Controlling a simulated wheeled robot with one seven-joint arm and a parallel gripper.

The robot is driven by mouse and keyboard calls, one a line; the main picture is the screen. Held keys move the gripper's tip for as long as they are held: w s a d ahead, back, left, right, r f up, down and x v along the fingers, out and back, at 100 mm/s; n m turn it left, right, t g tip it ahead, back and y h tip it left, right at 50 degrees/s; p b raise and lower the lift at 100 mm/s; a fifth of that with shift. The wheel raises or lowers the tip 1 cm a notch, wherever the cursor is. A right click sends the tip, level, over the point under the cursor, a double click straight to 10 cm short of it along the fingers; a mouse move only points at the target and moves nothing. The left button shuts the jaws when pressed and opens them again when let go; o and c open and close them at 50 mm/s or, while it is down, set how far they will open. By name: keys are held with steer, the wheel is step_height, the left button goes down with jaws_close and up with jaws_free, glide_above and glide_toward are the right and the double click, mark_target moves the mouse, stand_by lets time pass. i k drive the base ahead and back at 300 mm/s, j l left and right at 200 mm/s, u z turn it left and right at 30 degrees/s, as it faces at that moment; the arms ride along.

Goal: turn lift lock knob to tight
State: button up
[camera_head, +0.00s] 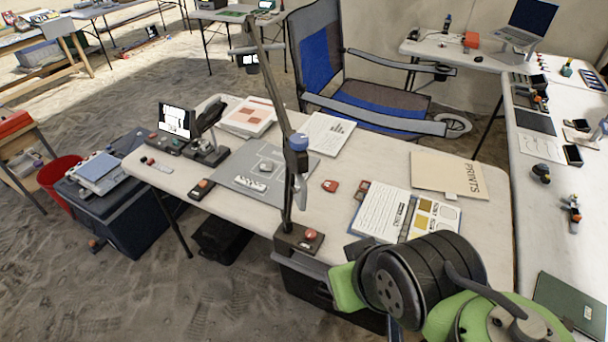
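A dark stand with an upright post (288,185) rises at the front edge of the white table. A blue-topped round knob (298,141) sits on the post's upper joint, with a pale grey part (300,188) hanging below it. A red round knob or button (310,235) is on the stand's dark base (295,242). No label shows which one is the lift lock knob, and I cannot read whether either is tight. My green and black arm fills the lower right, in front of and right of the stand. I cannot see my gripper's fingers.
The white table (400,160) holds a grey mat (240,182), an open booklet (383,210), a folder marked PRINTS (447,174) and small red items. A blue folding chair (350,85) stands behind it. Dark cases are below the front edge. Another table (540,205) is at right.

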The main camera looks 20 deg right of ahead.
mark_target(298, 142)
steer(key=j+u, duration=0.35)
steer(key=j, duration=0.25)
steer(key=j+u, duration=0.4)
steer(key=j, duration=0.25)
